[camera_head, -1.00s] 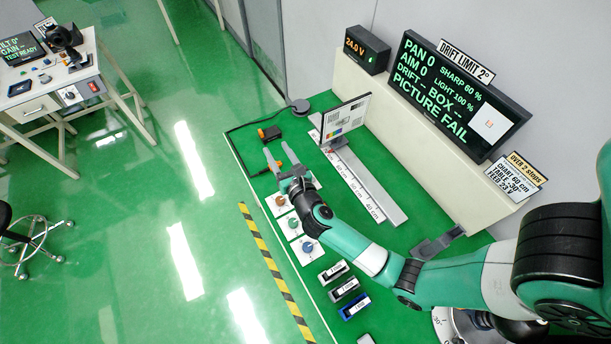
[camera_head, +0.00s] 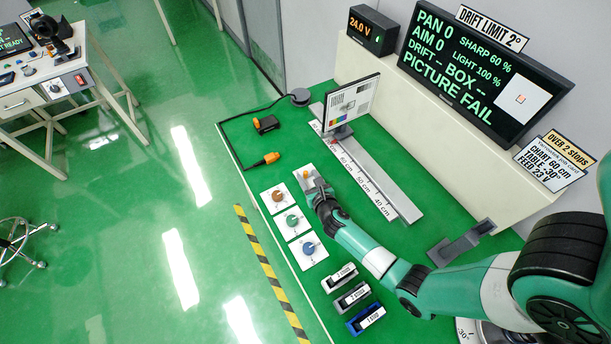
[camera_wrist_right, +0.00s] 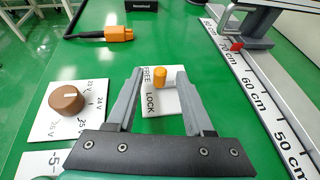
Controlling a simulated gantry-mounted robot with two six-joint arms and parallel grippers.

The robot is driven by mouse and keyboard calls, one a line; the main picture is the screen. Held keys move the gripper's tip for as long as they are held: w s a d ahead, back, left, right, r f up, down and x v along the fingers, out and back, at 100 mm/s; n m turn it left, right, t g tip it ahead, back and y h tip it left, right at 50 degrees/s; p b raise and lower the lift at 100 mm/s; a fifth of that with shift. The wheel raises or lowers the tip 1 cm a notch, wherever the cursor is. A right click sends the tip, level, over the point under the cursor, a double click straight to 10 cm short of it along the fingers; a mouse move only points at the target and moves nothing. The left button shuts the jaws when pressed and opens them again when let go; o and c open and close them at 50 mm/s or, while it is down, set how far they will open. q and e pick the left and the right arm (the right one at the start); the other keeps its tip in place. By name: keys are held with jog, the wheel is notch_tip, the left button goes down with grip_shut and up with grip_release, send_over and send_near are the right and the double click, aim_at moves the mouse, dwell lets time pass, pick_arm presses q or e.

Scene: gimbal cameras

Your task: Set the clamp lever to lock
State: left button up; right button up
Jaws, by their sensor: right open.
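The clamp lever (camera_wrist_right: 160,77) is a short orange peg on a white plate (camera_wrist_right: 161,107). The plate is marked FREE at its far part and LOCK at its near part, and the peg stands beside FREE. In the head view the orange lever (camera_head: 307,174) shows just beyond my right gripper (camera_head: 313,184). In the right wrist view my right gripper (camera_wrist_right: 160,73) is open, with one finger on each side of the peg and a gap to it on both sides. Whether the fingertips are at peg height is unclear. My left gripper is out of view.
Brown (camera_head: 278,197), green (camera_head: 292,221) and blue (camera_head: 308,248) knobs stand on white plates near the bench edge. A ruled rail (camera_head: 370,185) with a chart stand (camera_head: 351,105) lies to the right. An orange-ended cable (camera_head: 271,158) lies beyond. The screen (camera_head: 480,70) reads PICTURE FAIL.

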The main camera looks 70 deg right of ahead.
aim_at(307, 175)
jog(key=shift+b+x, duration=0.45)
jog(key=shift+x, duration=1.1)
jog(key=shift+c, duration=0.2)
grip_shut()
